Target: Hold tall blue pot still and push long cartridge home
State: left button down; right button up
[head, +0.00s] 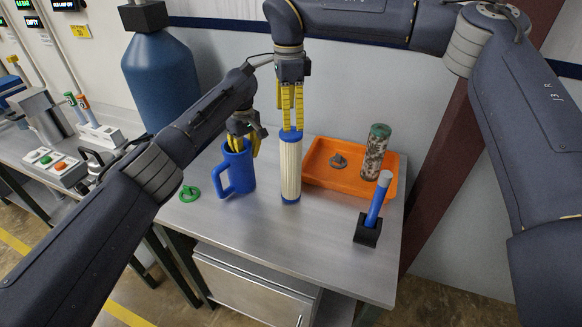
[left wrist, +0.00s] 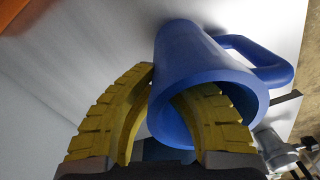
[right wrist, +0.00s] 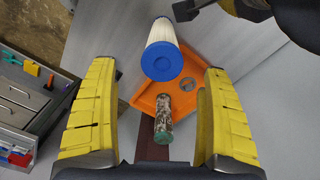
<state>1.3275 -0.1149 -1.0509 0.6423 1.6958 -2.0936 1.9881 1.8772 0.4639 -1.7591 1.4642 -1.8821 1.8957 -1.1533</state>
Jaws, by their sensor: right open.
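The tall blue pot (head: 238,172) stands upright on the metal table, its handle to the left. My left gripper (head: 240,145) is shut on its rim wall. In the left wrist view one finger goes into the mouth of the pot (left wrist: 188,50) and the other lies against its outside. A long white pleated cartridge (head: 291,168) with blue end caps stands upright on the table, right of the pot and outside it. My right gripper (head: 292,128) is open above its top. In the right wrist view the cartridge (right wrist: 162,62) shows beyond the spread fingers. The pot's inside is mostly hidden.
An orange tray (head: 345,186) at the back right holds a dirty cartridge (head: 376,152) and a grey ring (head: 338,161). A blue-handled tool (head: 376,205) stands in a black holder at right. A green ring (head: 189,193) lies left of the pot. The table front is clear.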

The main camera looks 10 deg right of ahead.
aim_at(291, 149)
jog(key=m, duration=0.9)
jog(key=shift+d+r+m, duration=0.15)
jog(key=shift+r+m, duration=0.1)
jog(key=shift+m, duration=0.15)
jog(key=m, duration=0.2)
jog(key=shift+d+m, duration=0.15)
jog(key=shift+m, duration=0.25)
jog(key=shift+w+f, duration=0.2)
jog(key=shift+f, duration=5.8)
jog(key=shift+c, duration=0.3)
jog(key=c, duration=1.7)
